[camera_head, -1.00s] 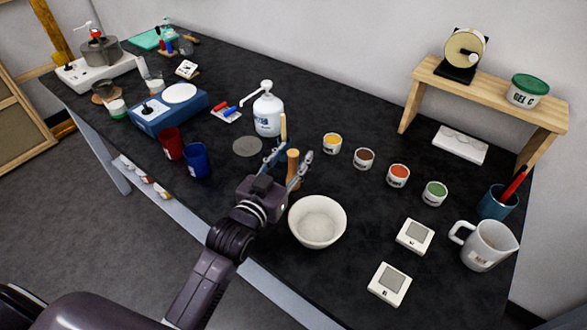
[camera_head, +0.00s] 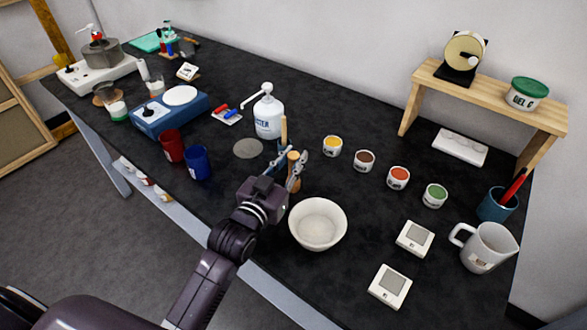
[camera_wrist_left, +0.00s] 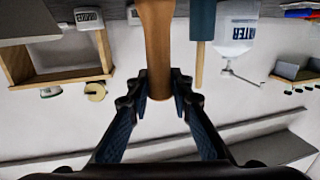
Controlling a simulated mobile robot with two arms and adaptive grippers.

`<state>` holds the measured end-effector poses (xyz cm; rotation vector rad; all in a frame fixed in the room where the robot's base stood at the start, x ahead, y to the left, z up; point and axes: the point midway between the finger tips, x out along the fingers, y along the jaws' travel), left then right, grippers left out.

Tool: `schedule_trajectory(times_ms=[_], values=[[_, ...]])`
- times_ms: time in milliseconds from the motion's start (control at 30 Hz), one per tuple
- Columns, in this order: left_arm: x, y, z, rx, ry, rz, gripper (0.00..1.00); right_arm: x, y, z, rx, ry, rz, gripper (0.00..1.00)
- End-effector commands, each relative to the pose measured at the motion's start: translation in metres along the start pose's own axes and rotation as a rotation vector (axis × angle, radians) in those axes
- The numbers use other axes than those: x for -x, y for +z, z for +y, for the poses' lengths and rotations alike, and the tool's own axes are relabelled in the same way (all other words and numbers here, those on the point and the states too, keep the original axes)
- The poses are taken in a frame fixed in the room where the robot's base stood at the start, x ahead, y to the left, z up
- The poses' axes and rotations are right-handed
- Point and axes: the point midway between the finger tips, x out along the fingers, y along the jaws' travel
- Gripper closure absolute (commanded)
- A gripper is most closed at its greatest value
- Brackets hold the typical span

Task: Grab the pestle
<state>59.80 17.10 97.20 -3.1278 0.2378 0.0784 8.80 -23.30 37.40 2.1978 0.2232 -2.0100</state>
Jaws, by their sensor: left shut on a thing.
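The pestle (camera_head: 294,181) is a light-brown wooden rod, standing roughly upright just behind and left of the white bowl (camera_head: 318,243). My left gripper (camera_head: 292,163) is shut on the pestle, with one finger on each side of it. In the left wrist view the pestle (camera_wrist_left: 157,40) runs between the two dark fingers (camera_wrist_left: 160,85). Its lower end in the head view is partly hidden by the gripper. My right gripper is not in view.
A thin wooden-handled tool (camera_head: 283,130) stands close behind the pestle. A white pump bottle (camera_head: 268,118), a blue cup (camera_head: 197,163) and a red cup (camera_head: 171,146) are to the left. Small paint pots (camera_head: 364,161) stand to the right. The black front right area holds two white square devices (camera_head: 390,287).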

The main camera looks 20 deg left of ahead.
Motion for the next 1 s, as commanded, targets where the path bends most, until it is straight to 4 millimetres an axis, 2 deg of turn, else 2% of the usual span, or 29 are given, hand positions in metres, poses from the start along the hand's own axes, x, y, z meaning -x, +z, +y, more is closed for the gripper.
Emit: schedule_trajectory(times_ms=[233, 367, 467, 800, 1000], values=[[0.000, -0.012, 0.000, 0.000, 0.000, 0.004, 1.00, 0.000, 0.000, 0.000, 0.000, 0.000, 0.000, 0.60], [0.001, -0.032, 0.000, -0.001, 0.000, 0.007, 1.00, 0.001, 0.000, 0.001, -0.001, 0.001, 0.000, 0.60], [0.002, -0.056, 0.000, -0.001, 0.001, 0.010, 1.00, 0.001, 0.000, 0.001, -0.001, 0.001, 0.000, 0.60], [0.008, -0.153, 0.000, -0.002, 0.000, 0.010, 1.00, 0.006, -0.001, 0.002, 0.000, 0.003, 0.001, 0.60], [0.009, -0.187, 0.000, -0.001, 0.000, 0.005, 1.00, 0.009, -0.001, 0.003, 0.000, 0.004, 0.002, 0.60]])
